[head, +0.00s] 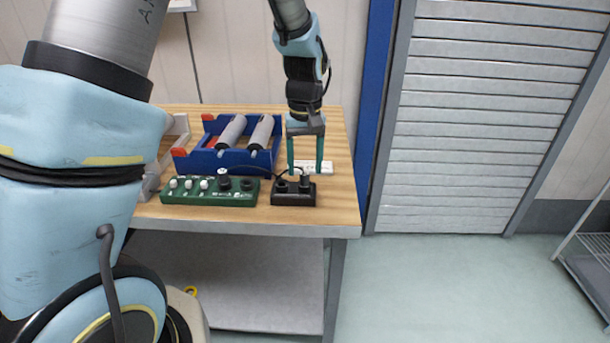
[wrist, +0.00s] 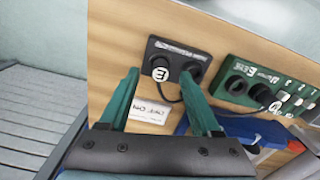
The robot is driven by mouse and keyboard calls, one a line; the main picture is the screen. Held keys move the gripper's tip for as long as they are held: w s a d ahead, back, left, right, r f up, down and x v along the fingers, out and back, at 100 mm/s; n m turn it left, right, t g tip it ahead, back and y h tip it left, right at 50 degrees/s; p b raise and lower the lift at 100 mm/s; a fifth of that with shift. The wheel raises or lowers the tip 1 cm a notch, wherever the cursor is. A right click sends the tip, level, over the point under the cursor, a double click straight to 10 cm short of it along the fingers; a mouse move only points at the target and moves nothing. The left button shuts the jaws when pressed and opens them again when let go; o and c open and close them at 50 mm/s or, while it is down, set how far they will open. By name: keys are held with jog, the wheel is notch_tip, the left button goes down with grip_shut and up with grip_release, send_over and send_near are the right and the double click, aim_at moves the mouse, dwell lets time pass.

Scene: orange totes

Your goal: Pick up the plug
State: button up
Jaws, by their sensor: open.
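The plug (head: 305,180) is a dark round piece standing in the right-hand position of a small black socket box (head: 280,199). In the wrist view the plug (wrist: 161,73) has a white "E" label, and a thin black cable runs from it. The box (wrist: 178,54) also has a dark round opening beside the plug. My gripper (head: 305,172) points down above and just behind the box, open and empty. In the wrist view its teal fingertips (wrist: 163,70) show to either side of the plug. I cannot tell how high they are above it.
A green panel (head: 208,198) with knobs stands left of the box, and the cable leads toward it. Behind is a blue tray (head: 205,163) with grey cylinders. A white label card (wrist: 150,113) lies by the box. The wooden table's right edge (head: 349,190) is near.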

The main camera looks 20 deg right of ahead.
jog(key=shift+f, duration=0.75)
jog(key=shift+c, duration=0.4)
grip_shut()
